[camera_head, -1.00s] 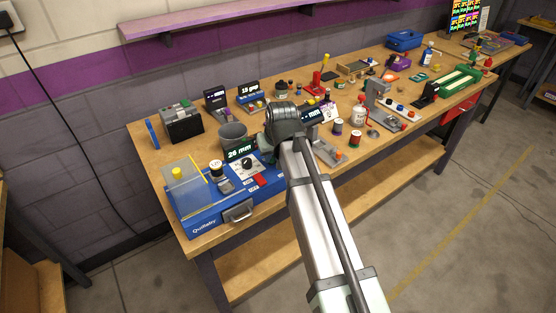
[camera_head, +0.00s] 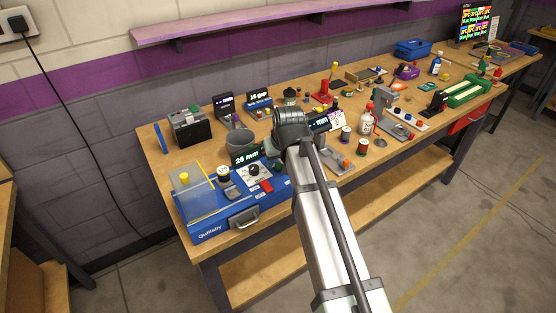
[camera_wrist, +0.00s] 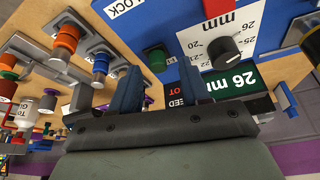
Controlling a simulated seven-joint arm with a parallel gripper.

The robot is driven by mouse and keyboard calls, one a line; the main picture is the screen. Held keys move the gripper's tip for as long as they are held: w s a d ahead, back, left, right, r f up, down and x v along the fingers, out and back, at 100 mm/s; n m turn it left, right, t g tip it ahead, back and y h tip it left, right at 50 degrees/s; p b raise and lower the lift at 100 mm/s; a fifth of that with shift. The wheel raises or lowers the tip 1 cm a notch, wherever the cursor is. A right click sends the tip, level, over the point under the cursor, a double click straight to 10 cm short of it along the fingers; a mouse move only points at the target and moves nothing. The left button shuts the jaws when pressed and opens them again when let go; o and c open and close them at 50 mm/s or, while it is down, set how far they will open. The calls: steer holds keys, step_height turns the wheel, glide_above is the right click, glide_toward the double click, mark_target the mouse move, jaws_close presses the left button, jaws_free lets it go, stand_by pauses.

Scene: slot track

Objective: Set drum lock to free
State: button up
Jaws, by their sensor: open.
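The blue machine (camera_head: 212,228) marked Quilaby stands at the near left of the bench, with a 26 mm display (camera_head: 247,158), a dark dial knob (camera_head: 254,170) and a red part (camera_head: 266,186). In the wrist view a label ending in LOCK (camera_wrist: 124,5) shows at the top edge, cut off; I cannot tell which control it belongs to or its setting.
The bench is crowded right of my arm.

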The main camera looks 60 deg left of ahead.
steer(key=v, duration=1.3)
stand_by(0.4)
